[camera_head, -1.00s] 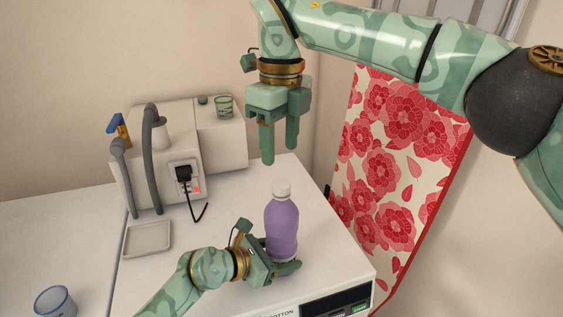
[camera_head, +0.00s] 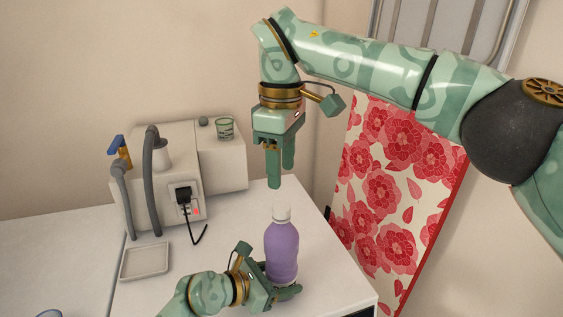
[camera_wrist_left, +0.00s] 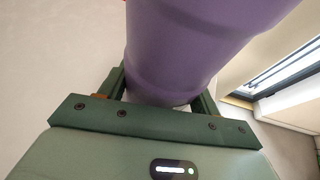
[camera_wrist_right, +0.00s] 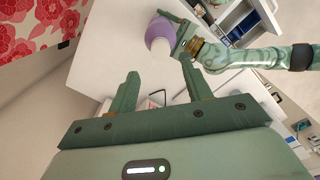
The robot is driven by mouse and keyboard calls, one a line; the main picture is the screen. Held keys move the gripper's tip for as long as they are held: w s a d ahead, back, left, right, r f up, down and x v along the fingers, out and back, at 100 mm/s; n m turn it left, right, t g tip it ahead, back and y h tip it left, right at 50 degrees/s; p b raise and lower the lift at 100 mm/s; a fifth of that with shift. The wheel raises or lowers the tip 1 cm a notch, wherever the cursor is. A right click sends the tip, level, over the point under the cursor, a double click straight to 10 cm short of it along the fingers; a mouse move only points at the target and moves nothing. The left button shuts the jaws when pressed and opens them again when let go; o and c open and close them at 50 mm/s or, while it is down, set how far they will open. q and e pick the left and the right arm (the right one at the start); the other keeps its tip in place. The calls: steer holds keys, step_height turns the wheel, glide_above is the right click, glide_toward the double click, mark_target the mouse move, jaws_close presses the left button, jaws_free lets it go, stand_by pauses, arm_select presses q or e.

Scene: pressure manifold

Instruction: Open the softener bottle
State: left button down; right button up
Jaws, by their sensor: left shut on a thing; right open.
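The softener bottle (camera_head: 282,250) is purple with a white cap (camera_head: 281,213) and stands upright on the white machine top. My left gripper (camera_head: 282,288) is shut around its lower part. In the left wrist view the purple bottle body (camera_wrist_left: 190,50) fills the space between the fingers. My right gripper (camera_head: 280,172) points down, open and empty, above the bottle and slightly left of the cap. In the right wrist view the bottle (camera_wrist_right: 158,36) and its cap (camera_wrist_right: 160,48) lie beyond the open fingers (camera_wrist_right: 158,85).
A grey-white box with hoses (camera_head: 175,165) stands at the back left, with a plugged-in black cord and a green-rimmed cup (camera_head: 225,127) on top. A shallow tray (camera_head: 145,261) lies in front of it. A red floral cloth (camera_head: 390,200) hangs at the right.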

mark_target(281, 206)
steer(key=shift+m, duration=0.4)
steer(key=shift+f, duration=0.35)
step_height(281, 206, down, 7)
steer(key=shift+f, duration=0.15)
steer(key=c, duration=1)
steer(key=shift+c, duration=0.2)
